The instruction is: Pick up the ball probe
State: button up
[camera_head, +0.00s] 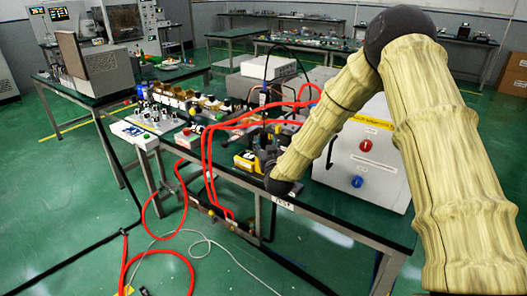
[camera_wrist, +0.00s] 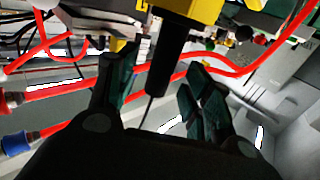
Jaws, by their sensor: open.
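In the wrist view, a black rod-like handle (camera_wrist: 168,60) with a thin dark cable at its lower end stands between my fingers. I take it for the ball probe; its ball end does not show. It meets a yellow block (camera_wrist: 193,9) at the top of the picture. My gripper (camera_wrist: 160,62) is open, one finger on each side of the handle, with visible gaps. In the head view, my arm's end is low over the table's front edge beside a yellow box (camera_head: 246,161); my fingers are hard to make out there.
Red cables (camera_head: 208,160) loop over the table edge and also cross behind my fingers in the wrist view (camera_wrist: 75,88). A large white generator box (camera_head: 365,150) stands right of my gripper. Several small instruments (camera_head: 190,100) crowd the table to the left.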

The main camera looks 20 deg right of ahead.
aim_at(264, 142)
jog(key=shift+w+d, duration=0.1)
jog(key=shift+w, duration=1.5)
grip_shut()
jog(key=shift+r, duration=0.1)
